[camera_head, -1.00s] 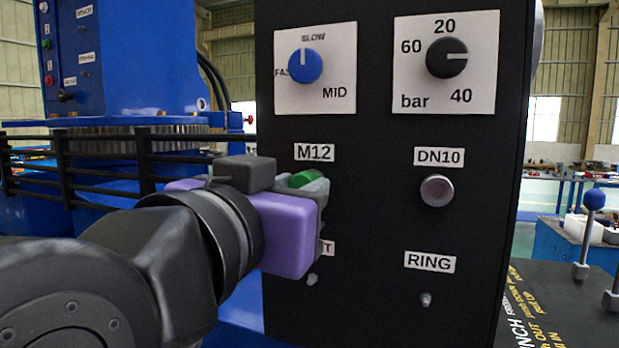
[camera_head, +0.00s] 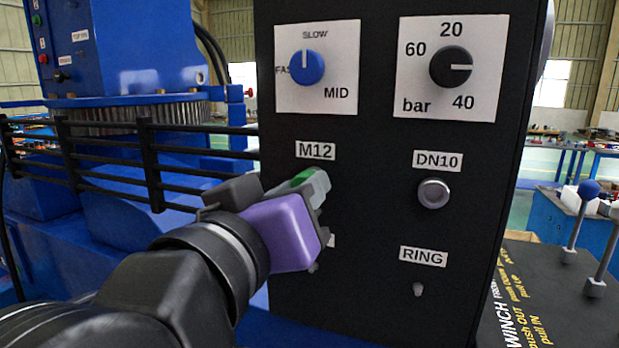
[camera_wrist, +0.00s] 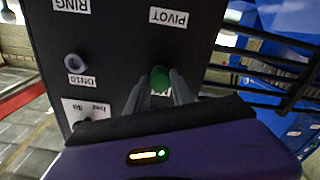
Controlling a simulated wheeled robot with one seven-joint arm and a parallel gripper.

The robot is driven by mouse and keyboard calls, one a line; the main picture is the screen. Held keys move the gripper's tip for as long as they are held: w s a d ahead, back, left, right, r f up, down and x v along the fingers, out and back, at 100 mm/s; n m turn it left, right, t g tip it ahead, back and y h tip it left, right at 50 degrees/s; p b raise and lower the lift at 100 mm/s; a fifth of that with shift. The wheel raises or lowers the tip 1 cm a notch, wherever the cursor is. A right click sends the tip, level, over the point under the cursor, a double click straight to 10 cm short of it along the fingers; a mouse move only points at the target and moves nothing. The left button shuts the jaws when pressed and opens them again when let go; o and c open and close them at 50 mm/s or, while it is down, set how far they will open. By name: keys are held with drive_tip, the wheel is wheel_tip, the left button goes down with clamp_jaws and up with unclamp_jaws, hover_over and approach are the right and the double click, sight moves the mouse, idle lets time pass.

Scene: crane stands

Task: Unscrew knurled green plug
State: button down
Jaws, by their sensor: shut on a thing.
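The green plug (camera_head: 303,177) sits on the black panel (camera_head: 370,265) just under the M12 label (camera_head: 316,150). My gripper (camera_head: 316,188) is at the plug, its grey fingers shut on it, and they hide most of it in the head view. In the wrist view the green plug (camera_wrist: 159,78) shows between the two fingertips (camera_wrist: 160,90). The knurling is too small to make out. I cannot tell how far the plug stands out of the panel.
A blue knob (camera_head: 307,66) and a black bar knob (camera_head: 451,67) are above on the panel. A round DN10 fitting (camera_head: 433,193) is to the right, above the RING label (camera_head: 423,256). Black rails (camera_head: 150,165) run behind my arm on the left.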

drive_tip(key=shift+n+p, duration=2.6)
drive_tip(key=shift+p, duration=0.75)
drive_tip(key=shift+r, duration=0.1)
drive_tip(key=n+p, duration=0.5)
